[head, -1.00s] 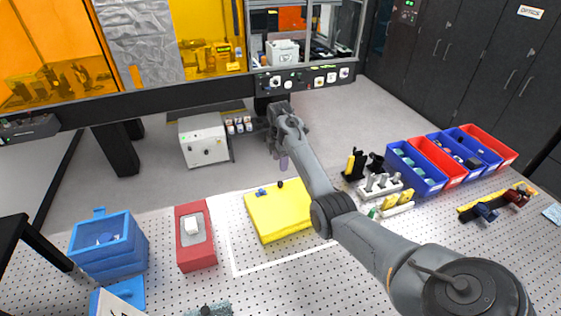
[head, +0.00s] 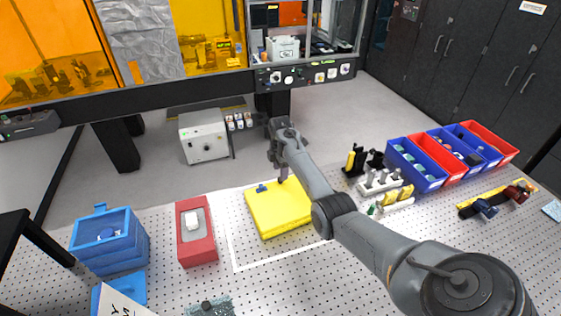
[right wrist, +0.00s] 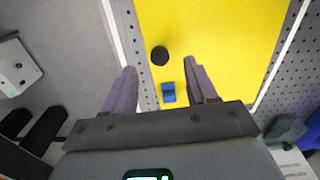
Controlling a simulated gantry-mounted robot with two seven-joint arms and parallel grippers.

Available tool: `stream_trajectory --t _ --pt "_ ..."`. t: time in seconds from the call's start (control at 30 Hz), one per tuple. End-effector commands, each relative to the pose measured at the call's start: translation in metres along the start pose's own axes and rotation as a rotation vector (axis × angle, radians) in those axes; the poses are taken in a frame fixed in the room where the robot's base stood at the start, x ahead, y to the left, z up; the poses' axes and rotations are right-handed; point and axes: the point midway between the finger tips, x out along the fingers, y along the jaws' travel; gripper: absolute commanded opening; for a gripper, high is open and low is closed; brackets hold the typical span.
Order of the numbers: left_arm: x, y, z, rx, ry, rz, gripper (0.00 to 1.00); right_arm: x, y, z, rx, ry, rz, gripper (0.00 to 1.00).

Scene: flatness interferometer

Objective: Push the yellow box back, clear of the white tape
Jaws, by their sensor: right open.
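The yellow box (head: 278,215) lies flat on the perforated table, with a blue fitting (head: 262,188) and a black knob (right wrist: 159,55) on top. White tape (head: 232,248) marks an outline around it. Bare table shows between the box and the tape at its left and front; my arm hides the right side. In the right wrist view, white lines run along both sides of the yellow box (right wrist: 215,45). My right gripper (head: 283,179) is open at the box's back edge, its fingers pointing down. I cannot tell whether they touch it. My left gripper is not in view.
A red box (head: 197,250) and a blue container (head: 105,262) stand left of the tape. Small holders (head: 380,182) and blue and red bins (head: 418,178) stand to the right. A grey-white instrument (head: 203,138) is behind the table.

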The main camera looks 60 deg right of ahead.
Motion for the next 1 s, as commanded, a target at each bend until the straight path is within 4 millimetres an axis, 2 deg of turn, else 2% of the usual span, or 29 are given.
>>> stream_trajectory --t 0.1,0.3,0.73,1.0 --pt "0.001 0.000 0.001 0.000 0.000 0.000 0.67 0.017 -0.001 0.000 0.000 0.000 -0.002 0.57" --pt "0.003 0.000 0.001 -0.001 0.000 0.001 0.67 0.033 0.000 0.000 0.000 0.000 -0.001 0.57" --pt "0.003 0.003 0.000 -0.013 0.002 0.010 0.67 0.037 0.000 0.000 0.000 -0.001 0.000 0.57" --pt "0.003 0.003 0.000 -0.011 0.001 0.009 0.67 0.037 0.000 0.000 0.000 -0.001 0.000 0.16"
